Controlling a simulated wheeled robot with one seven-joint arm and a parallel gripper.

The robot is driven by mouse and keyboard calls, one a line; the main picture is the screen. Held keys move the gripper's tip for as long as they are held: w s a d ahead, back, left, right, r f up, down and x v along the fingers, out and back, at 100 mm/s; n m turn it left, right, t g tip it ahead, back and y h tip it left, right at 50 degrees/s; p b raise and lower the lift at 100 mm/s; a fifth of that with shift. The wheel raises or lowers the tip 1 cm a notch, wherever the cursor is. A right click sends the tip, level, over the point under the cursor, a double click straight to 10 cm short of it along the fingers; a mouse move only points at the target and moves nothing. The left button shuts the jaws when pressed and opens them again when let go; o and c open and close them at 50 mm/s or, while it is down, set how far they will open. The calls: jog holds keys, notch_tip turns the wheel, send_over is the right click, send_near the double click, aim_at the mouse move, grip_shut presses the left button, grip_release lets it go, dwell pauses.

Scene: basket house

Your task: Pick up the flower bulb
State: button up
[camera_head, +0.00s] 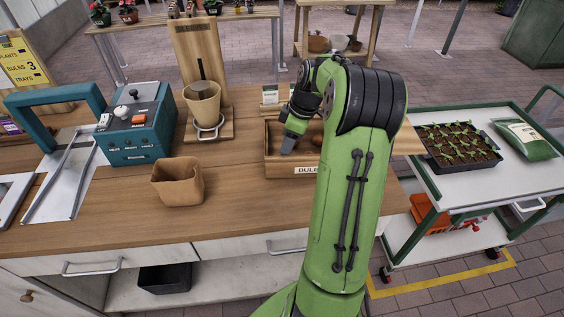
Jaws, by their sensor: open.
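A wooden box (281,168) with a label beginning "BULB" sits on the wooden workbench, partly behind my green arm. A small reddish-brown round thing, likely a flower bulb (317,139), shows inside it, mostly hidden by my arm. My gripper (287,150) points down into the left part of the box. Its fingers look small and partly hidden from this side, with nothing visible between them. It is open and stands left of the bulb. Whether it touches the box floor cannot be told.
A square brown pot (178,183) stands left on the bench (235,215). Behind it are a pot (203,104) in a wooden stand and a teal machine (137,128). Small cards (270,95) stand behind the box. A white cart (505,180) with a seedling tray stands right.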

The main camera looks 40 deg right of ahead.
jog(key=b+x, duration=0.1)
jog(key=x, duration=0.4)
jog(key=shift+f, duration=0.25)
jog(key=shift+s+r, duration=0.1)
jog(key=c, duration=0.6)
jog(key=shift+c, duration=0.2)
notch_tip(320, 180, up, 10)
jog(key=shift+r+p, duration=0.1)
jog(key=shift+p, duration=1.1)
